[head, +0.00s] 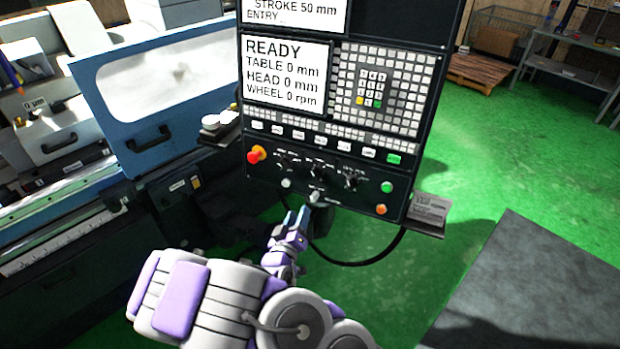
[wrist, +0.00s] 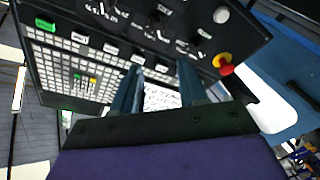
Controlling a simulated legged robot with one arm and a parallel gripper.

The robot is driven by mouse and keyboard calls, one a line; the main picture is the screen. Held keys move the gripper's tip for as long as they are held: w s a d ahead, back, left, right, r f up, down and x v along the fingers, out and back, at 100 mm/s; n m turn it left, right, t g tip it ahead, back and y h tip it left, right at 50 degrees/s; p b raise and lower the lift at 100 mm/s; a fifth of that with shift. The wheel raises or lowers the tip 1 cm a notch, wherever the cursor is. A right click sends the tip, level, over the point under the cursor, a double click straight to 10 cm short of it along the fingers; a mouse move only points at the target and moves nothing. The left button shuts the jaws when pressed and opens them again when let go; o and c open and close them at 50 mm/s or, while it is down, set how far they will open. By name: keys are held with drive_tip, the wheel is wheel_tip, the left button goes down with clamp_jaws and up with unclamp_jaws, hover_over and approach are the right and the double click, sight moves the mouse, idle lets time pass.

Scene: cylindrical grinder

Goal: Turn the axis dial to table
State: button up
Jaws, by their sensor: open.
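The control panel (head: 335,150) carries a row of three dark dials: a left dial (head: 285,160), a middle dial (head: 318,168) and a right dial (head: 352,179). Their labels are too small to read, so I cannot tell which is the axis dial. The dials also show upside down along the top of the wrist view, the middle one (wrist: 155,25) beyond my fingertips. My gripper (head: 299,214) is open and empty below the dial row, near the panel's lower edge. In the wrist view its two blue fingers (wrist: 158,72) stand apart in front of the panel, with the white screen between them.
A red emergency button (head: 256,154) sits left of the dials. Green (head: 387,187) and orange (head: 381,209) buttons are lower right. The panel screen (head: 288,73) reads READY, with table, head and wheel at 0. A cable hangs below.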

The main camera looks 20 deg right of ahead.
sight(314, 176)
drive_tip(key=shift+b+x, duration=5.35)
drive_tip(key=shift+x, duration=3.05)
drive_tip(key=shift+f, duration=0.1)
drive_tip(key=shift+c, duration=0.3)
drive_tip(key=shift+d, duration=0.1)
clamp_jaws()
